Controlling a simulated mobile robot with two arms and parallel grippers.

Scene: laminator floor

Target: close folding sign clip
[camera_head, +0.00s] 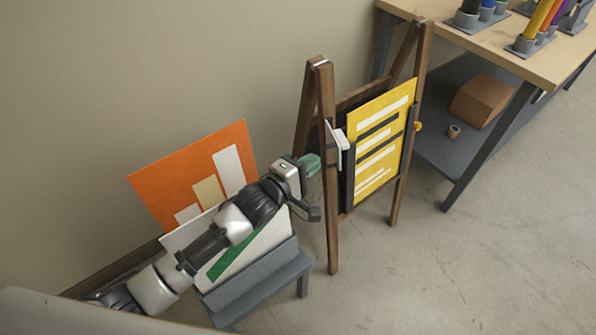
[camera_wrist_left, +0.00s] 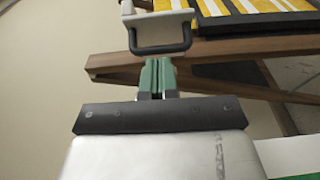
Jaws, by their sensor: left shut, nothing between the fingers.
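The folding sign is a brown wooden A-frame (camera_head: 328,180) standing upright on the floor, with a yellow poster (camera_head: 383,140) on its face. A white clip (camera_head: 338,138) juts out at the poster's left edge, by the left post. In the left wrist view the white clip (camera_wrist_left: 160,19) has a black loop handle (camera_wrist_left: 161,49). I cannot tell its exact angle. My left gripper (camera_head: 311,164) has green fingertips, shut and empty, just left of the left post. In the left wrist view its fingertips (camera_wrist_left: 158,64) are just below the loop; contact is unclear. My right gripper is out of view.
A grey stand (camera_head: 262,284) with an orange board (camera_head: 190,172) and paler boards is beside my left arm. A workbench (camera_head: 480,48) with colored rolls and a box (camera_head: 483,98) on its lower shelf stands at right. Floor is clear in front of the sign.

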